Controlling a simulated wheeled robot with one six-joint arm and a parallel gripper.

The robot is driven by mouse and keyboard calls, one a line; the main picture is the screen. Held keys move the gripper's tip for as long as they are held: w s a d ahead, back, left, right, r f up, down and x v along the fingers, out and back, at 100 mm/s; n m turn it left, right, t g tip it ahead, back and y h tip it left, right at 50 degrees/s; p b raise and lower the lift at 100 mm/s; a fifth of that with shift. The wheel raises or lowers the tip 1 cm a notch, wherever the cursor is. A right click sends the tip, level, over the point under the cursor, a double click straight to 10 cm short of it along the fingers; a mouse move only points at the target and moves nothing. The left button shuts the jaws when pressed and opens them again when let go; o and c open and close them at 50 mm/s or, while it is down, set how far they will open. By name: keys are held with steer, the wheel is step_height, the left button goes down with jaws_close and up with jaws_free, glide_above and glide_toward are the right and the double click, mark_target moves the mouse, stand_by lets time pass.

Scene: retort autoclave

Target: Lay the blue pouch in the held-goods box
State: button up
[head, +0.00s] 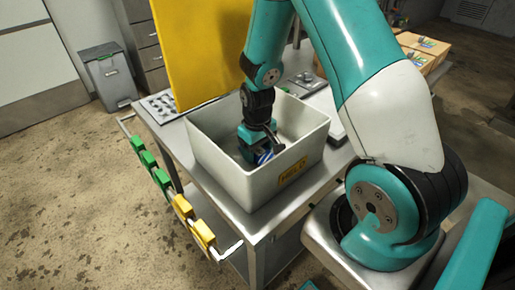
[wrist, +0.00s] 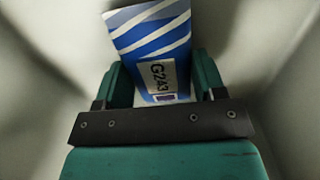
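The blue pouch, with white stripes and a label reading G243, shows between and beyond my fingers in the wrist view (wrist: 150,40). Only a small blue part of it shows in the head view (head: 264,157), low inside the held-goods box. The held-goods box (head: 235,185) is a white open bin with a yellow HELD label, standing on the metal table. My gripper (wrist: 162,85) reaches down inside the box, its two teal fingers wide apart on either side of the pouch's near end. The pouch's near end is partly hidden, and contact with the floor cannot be seen.
A yellow panel (head: 200,45) stands behind the box. A rail with green and yellow blocks (head: 182,206) runs along the table's left edge. Cartons (head: 425,50) stand at the back right. The box walls surround my gripper closely.

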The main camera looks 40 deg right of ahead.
mark_target(256, 151)
steer(key=o, duration=0.4)
step_height(256, 151, up, 13)
steer(key=s+a+r+n+y, duration=0.1)
steer(key=s+a+r+n, duration=0.1)
steer(key=s+a+r, duration=0.2)
steer(key=s+a+r+n+y, duration=0.1)
steer(key=s+a+r+n, duration=0.1)
steer(key=s+a, duration=0.6)
steer(key=s+a+r+n+y, duration=0.2)
steer(key=s+a+r, duration=0.3)
steer(key=a, duration=0.3)
steer(key=shift+s+a+r+n+b, duration=0.3)
steer(key=shift+s+a+r+b, duration=0.05)
steer(key=shift+s, duration=0.2)
